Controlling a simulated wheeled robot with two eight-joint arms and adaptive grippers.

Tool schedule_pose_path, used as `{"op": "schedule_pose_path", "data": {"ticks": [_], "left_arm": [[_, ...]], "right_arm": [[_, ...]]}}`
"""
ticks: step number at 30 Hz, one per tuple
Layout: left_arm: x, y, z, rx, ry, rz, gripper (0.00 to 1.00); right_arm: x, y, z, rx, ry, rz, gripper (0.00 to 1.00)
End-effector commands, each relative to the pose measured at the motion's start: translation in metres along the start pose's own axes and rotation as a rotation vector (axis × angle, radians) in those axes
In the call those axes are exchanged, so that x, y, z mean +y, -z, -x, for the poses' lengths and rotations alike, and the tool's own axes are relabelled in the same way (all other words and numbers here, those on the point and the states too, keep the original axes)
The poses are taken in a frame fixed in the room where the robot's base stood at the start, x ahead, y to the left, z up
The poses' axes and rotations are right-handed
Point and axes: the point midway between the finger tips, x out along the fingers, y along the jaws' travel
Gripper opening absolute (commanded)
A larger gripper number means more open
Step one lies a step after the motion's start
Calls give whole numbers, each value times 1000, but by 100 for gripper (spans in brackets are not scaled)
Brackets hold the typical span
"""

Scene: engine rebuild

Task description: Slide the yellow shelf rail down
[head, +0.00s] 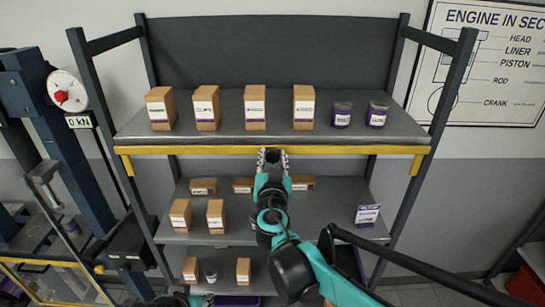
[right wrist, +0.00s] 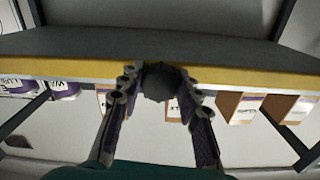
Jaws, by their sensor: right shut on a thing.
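The yellow shelf rail (head: 215,150) runs along the front edge of the top shelf, with short yellow ends turned down at both posts. In the right wrist view the rail (right wrist: 60,68) crosses the picture as a yellow band. My right gripper (head: 272,156) is at the rail's middle, just below the shelf edge, and is shut on the rail. In the right wrist view its two fingers (right wrist: 159,75) reach up to the band, with a dark rounded part between them. The exact contact is partly hidden.
The top shelf (head: 225,137) holds several cardboard boxes (head: 255,108) and two purple-labelled jars (head: 342,115). Lower shelves (head: 325,225) hold more boxes and a purple-labelled item (head: 367,215). A dark blue press with a gauge (head: 67,90) stands at left. A dark bar (head: 410,262) crosses the lower right.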

Motion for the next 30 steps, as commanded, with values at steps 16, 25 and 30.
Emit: {"op": "schedule_pose_path", "data": {"ticks": [16, 25, 30], "left_arm": [[0, 0, 0, 0, 0, 0, 40], [0, 0, 0, 0, 0, 0, 40], [0, 1, 0, 0, 0, 0, 40]], "right_arm": [[1, -3, 2, -3, 0, -6, 55], [0, -2, 20, -3, 2, -5, 55], [0, -2, 58, -4, 4, -6, 55]]}}
